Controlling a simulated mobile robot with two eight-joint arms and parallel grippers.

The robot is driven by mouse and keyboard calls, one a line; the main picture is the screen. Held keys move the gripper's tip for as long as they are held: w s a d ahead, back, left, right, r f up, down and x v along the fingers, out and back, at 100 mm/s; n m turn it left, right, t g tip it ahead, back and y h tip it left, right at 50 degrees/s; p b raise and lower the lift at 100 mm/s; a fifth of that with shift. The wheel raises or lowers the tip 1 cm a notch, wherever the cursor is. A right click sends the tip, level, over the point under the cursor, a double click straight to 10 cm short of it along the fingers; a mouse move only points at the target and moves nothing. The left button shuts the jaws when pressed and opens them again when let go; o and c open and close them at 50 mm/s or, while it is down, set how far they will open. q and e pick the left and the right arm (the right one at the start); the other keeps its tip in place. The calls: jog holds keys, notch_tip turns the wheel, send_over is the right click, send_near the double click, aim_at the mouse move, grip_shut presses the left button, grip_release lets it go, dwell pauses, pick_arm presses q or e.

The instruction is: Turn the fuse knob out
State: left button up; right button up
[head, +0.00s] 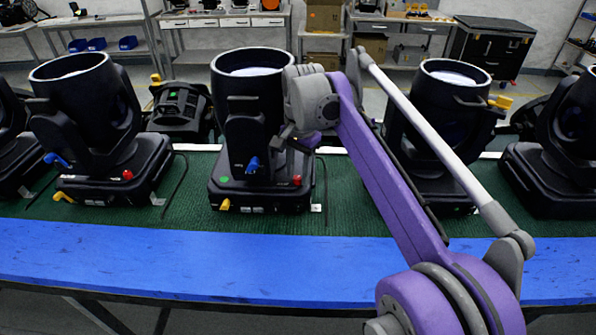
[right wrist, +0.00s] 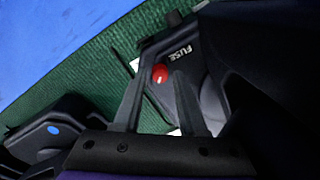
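The fuse knob (right wrist: 160,74) is a small red knob beside the white word FUSE on the dark base of a moving-head light. In the head view the red knob (head: 297,180) is at the right front corner of the middle light (head: 232,192). My right gripper (head: 296,138) is above and behind it, beside the light's yoke. In the right wrist view my right gripper (right wrist: 159,68) is open, its two dark fingers apart with the knob showing between their tips. I cannot tell whether either finger touches it. My left gripper is in neither view.
More lights stand at the left (head: 105,185) and right (head: 440,185), on a green mat (head: 365,222). A blue table edge (head: 180,262) runs along the front and is clear. The middle light's tall barrel (head: 250,100) rises close beside my right gripper.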

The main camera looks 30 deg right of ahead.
aim_at(300, 179)
jog(key=shift+o, duration=0.8)
notch_tip(300, 179, up, 11)
jog(key=p, duration=0.1)
jog(key=shift+s+f+p, duration=0.15)
jog(key=shift+s+p, duration=0.15)
jog(key=shift+p, duration=0.1)
jog(key=shift+d, duration=0.1)
